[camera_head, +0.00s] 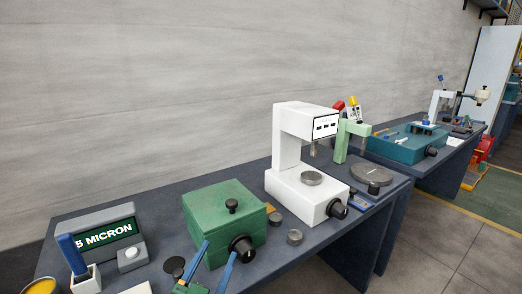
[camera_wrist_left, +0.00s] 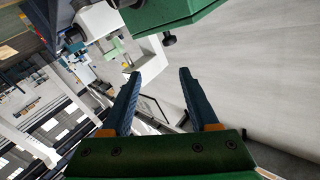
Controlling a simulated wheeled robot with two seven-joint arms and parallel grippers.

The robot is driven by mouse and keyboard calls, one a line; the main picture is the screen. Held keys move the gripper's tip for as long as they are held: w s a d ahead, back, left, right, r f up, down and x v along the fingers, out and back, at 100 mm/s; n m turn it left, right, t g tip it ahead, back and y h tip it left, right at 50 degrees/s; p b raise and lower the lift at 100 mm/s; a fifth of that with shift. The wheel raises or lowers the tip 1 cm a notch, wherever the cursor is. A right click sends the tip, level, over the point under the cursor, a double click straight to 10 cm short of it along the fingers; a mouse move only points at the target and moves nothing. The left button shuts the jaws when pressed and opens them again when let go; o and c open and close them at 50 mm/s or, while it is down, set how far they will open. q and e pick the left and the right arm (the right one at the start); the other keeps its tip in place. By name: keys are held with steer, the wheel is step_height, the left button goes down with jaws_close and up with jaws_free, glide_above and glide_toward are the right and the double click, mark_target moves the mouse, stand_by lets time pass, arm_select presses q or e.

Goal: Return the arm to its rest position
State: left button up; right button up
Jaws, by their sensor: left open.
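My left gripper (camera_head: 220,248) comes in at the bottom of the head view, with two blue fingers on a green body. It is open, with nothing between the fingers. In the head view its fingertips overlap the front of the green box (camera_head: 222,208); I cannot tell whether they touch it. In the left wrist view, the gripper (camera_wrist_left: 159,73) shows its fingers spread apart, with the tilted green box (camera_wrist_left: 175,12) beyond them. My right gripper is not in view.
A dark bench (camera_head: 165,205) carries a white machine (camera_head: 290,150), a grey "5 MICRON" display (camera_head: 105,236), a white holder with a blue piece (camera_head: 72,253), and small round metal parts (camera_head: 294,237). A second bench with a teal unit (camera_head: 400,146) stands farther right. Open floor (camera_head: 430,245) lies at right.

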arm_select(q)
steer(key=s+a+f+n+g+y, duration=0.1)
steer(key=s+a+f+g, duration=0.15)
steer(key=f, duration=0.35)
steer(key=s+a+f+n+g+y, duration=0.2)
steer(key=s+f+g, duration=0.15)
steer(key=f, duration=0.35)
steer(key=s+a+f+g, duration=0.3)
steer(key=s+f+g, duration=0.6)
steer(key=s, duration=0.6)
step_height(320, 180, down, 17)
steer(key=s, duration=0.3)
steer(key=s+a+f+g, duration=0.1)
steer(key=s+a+f, duration=0.1)
steer(key=s+f, duration=0.9)
steer(key=shift+s+a+f+g, duration=0.15)
steer(key=shift+s+f+g, duration=0.25)
steer(key=shift+s, duration=0.35)
